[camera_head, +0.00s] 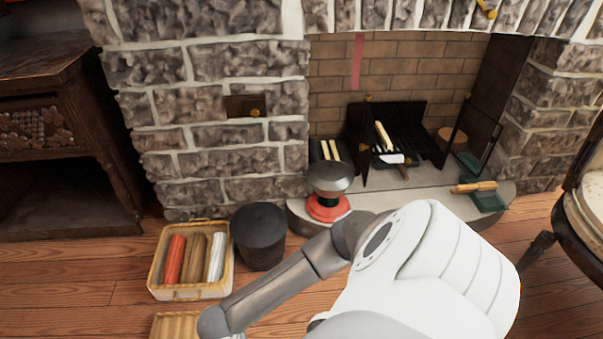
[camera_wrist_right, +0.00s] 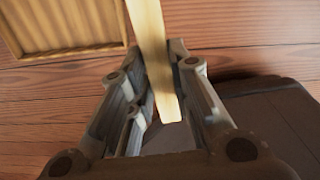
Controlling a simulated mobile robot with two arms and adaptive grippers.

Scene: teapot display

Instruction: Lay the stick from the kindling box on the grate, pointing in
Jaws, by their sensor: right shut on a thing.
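In the right wrist view my right gripper (camera_wrist_right: 156,72) is shut on a pale wooden stick (camera_wrist_right: 150,30). The stick's near end lies between the fingers, close to the palm; its far end runs out of the top of the picture. A ribbed wooden box (camera_wrist_right: 65,28), perhaps the kindling box, lies beside the stick; part of it shows in the head view (camera_head: 175,327). The dark grate (camera_head: 412,148) stands inside the fireplace with a pale stick (camera_head: 383,135) on it. My right gripper is hidden or outside the head view. My left gripper is not in view.
A basket (camera_head: 160,292) with red, brown and white rolls stands beside a black bucket (camera_head: 260,240). A silver-topped red object (camera_head: 328,205) stands on the hearth ledge. Open dark screen panels (camera_head: 482,132) flank the grate. A chair (camera_head: 585,200) is at the right.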

